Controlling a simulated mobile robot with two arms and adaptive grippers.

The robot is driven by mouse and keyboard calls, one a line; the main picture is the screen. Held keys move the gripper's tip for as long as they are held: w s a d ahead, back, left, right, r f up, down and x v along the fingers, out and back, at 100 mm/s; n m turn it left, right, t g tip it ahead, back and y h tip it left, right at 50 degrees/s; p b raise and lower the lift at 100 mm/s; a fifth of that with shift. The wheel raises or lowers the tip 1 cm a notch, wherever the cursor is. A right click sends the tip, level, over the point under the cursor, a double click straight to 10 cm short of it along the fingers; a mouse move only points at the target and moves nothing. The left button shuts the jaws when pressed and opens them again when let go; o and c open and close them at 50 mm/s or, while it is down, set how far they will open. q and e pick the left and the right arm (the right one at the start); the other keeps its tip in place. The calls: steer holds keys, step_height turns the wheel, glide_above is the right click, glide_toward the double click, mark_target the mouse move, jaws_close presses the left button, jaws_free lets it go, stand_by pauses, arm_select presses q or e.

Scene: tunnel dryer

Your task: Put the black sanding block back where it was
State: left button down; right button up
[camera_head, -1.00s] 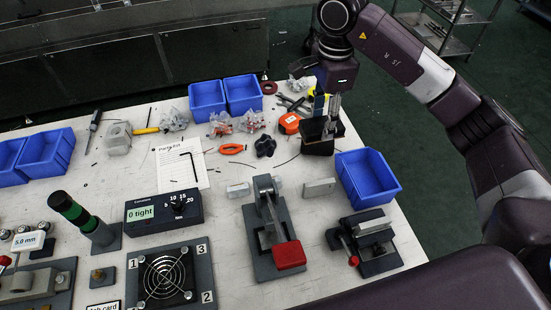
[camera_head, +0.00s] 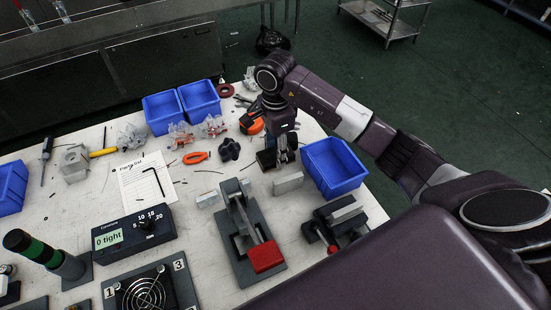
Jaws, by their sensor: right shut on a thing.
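The black sanding block (camera_head: 266,159) shows at the lower left of my right gripper (camera_head: 284,154), with a tan strip along its lower edge. My right gripper is shut on it, pointing down over the back right of the bench. The gripper's body and fingers hide part of the block. I cannot tell whether the block's underside touches the bench top. My left gripper is not in view.
A blue bin (camera_head: 336,168) stands close to the right, and a grey block (camera_head: 288,184) lies just in front. A black star knob (camera_head: 229,149) and an orange tape measure (camera_head: 251,123) are near. A toggle clamp (camera_head: 245,230) with a red pad stands in front.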

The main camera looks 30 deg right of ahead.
mark_target(275, 154)
step_height(275, 154, down, 4)
steer(key=shift+f+p, duration=0.1)
steer(key=shift+p, duration=0.2)
steer(key=shift+f, duration=0.15)
steer(key=shift+f+b, duration=0.25)
steer(key=shift+b, duration=0.05)
steer(key=o, duration=0.8)
steer(key=shift+r, duration=0.1)
steer(key=shift+c, duration=0.2)
